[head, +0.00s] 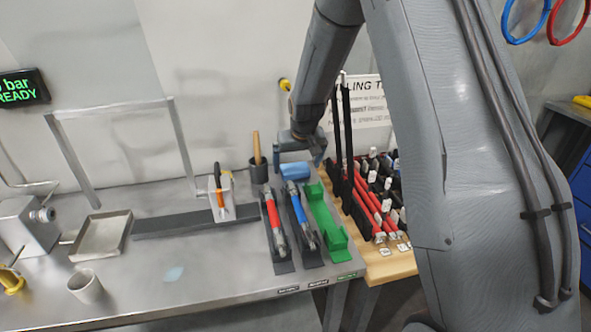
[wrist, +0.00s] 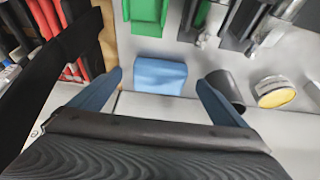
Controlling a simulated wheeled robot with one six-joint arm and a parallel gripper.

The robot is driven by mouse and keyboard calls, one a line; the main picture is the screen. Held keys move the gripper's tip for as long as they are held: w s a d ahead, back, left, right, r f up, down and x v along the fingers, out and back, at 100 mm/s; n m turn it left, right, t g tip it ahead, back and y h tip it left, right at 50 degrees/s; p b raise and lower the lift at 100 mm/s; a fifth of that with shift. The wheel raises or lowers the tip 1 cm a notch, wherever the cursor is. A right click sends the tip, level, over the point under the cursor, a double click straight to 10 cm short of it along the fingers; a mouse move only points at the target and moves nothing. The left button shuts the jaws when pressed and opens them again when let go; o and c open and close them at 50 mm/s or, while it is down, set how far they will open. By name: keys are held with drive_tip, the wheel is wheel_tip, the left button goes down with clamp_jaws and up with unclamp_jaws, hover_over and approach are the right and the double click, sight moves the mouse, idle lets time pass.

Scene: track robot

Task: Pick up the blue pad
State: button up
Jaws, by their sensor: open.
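The blue pad (wrist: 159,76) lies on the grey metal bench top near the wall in the wrist view, between and beyond my fingertips. My gripper (wrist: 160,78) is open and empty, with one finger to each side of the pad and apart from it. In the head view the blue pad (head: 293,170) sits at the back of the bench, just below my gripper (head: 305,150). My arm's wrist partly overlaps that area, so the exact gap between fingers and pad cannot be told there.
A dark cup (head: 259,171) with a wooden handle stands close left of the pad. A green holder (head: 325,220) and holders with red and blue tools (head: 303,218) lie in front. A wooden rack (head: 390,262) with tall black posts and red tools is close on the right.

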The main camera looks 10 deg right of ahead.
sight(296, 172)
drive_tip(key=shift+x, duration=1.1)
drive_tip(key=c, duration=1.1)
wheel_tip(296, 172, up, 10)
drive_tip(key=shift+b, duration=1.25)
